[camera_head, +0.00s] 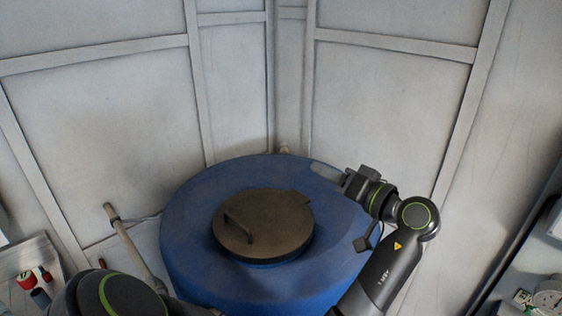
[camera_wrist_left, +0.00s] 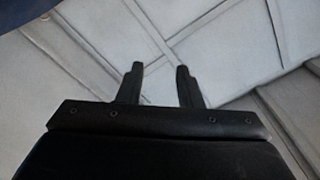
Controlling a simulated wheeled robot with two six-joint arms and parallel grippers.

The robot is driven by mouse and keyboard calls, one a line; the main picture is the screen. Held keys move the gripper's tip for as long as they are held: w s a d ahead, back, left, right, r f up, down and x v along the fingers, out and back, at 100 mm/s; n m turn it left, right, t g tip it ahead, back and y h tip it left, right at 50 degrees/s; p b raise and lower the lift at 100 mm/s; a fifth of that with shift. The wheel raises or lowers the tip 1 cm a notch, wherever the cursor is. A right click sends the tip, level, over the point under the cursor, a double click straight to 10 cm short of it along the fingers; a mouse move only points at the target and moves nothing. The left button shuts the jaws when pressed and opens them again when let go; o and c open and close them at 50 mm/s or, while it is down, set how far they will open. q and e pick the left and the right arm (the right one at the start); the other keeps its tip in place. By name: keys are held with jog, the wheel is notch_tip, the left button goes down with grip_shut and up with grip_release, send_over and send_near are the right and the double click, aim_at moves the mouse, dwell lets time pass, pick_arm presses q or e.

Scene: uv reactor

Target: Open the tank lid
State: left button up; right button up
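The round brown tank lid (camera_head: 263,225) lies flat on the blue tank (camera_head: 190,215). A raised bar handle (camera_head: 238,228) stands on the left part of the lid. The lid looks shut. Only a dark blue corner shows at the top left there.
Pale panelled walls (camera_head: 390,85) stand close behind the tank. A thin tan pole (camera_head: 132,248) leans left of the tank. Small red and dark items (camera_head: 28,280) lie at the lower left. A bench with white parts (camera_head: 548,292) is at the lower right. The space above the lid is clear.

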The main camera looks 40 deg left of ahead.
pick_arm(q)
jog(key=d+b, duration=0.1)
jog(key=d, duration=0.2)
jog(key=shift+s+d, duration=0.15)
jog(key=shift+d, duration=0.15)
